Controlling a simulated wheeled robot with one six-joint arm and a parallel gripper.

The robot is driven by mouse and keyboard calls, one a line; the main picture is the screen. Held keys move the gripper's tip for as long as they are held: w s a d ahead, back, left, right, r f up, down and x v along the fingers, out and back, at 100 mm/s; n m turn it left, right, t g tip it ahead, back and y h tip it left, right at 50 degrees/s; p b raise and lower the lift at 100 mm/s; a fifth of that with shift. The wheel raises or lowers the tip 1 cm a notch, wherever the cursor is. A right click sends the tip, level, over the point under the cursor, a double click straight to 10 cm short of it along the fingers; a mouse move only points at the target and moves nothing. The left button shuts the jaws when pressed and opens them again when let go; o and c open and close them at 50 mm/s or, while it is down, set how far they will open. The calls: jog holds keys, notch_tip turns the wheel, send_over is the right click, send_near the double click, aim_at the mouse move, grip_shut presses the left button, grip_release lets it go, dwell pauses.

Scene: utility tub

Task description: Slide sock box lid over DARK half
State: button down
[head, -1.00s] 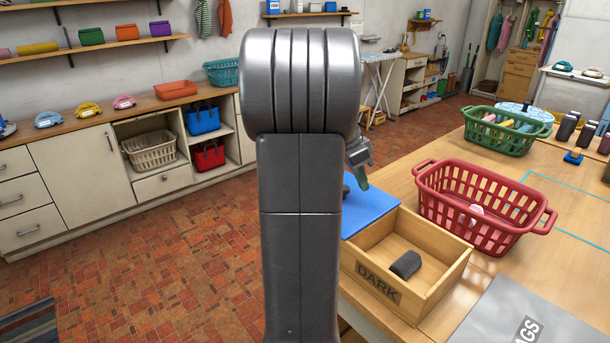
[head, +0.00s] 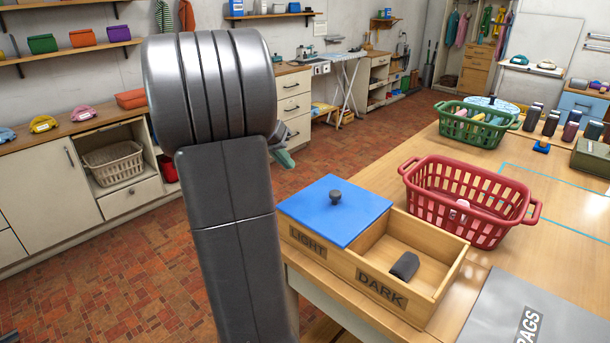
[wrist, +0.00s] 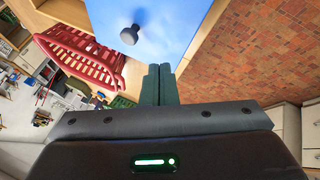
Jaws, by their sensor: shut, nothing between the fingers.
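The wooden sock box (head: 340,274) stands near the table's front edge, with LIGHT on its left half and DARK on its right. The blue lid (head: 318,212) with a dark round knob (head: 336,197) covers the LIGHT half. The DARK half is open and holds a dark rolled sock (head: 405,265). My gripper (head: 287,158) is beyond the lid's left far corner, apart from the knob, partly hidden by my arm. In the wrist view my gripper (wrist: 159,72) has its fingers together and empty, pointing at the lid (wrist: 165,28); the knob (wrist: 129,35) is left of them.
A red basket (head: 468,200) stands right behind the box. A green basket (head: 478,123) and several dark bottles are farther back. The floor left of the table is clear.

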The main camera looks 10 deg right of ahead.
send_near(320, 203)
jog(key=w, duration=0.1)
jog(key=w+d+f, duration=0.1)
jog(key=w, duration=0.1)
jog(key=shift+d+f, duration=0.2)
jog(key=shift+f, duration=0.05)
jog(key=d, duration=0.1)
jog(key=s+d+f+p, duration=0.1)
jog(key=d, duration=0.1)
jog(key=shift+s, duration=0.1)
jog(key=shift+s+d+f, duration=0.15)
jog(key=shift+s+d, duration=0.05)
jog(key=shift+d, duration=0.3)
jog(key=s+d+b, duration=0.6)
jog(key=s+d, duration=0.7)
jog(key=s, duration=0.4)
jog(key=shift+s+d, duration=0.2)
jog(key=shift+d, duration=0.05)
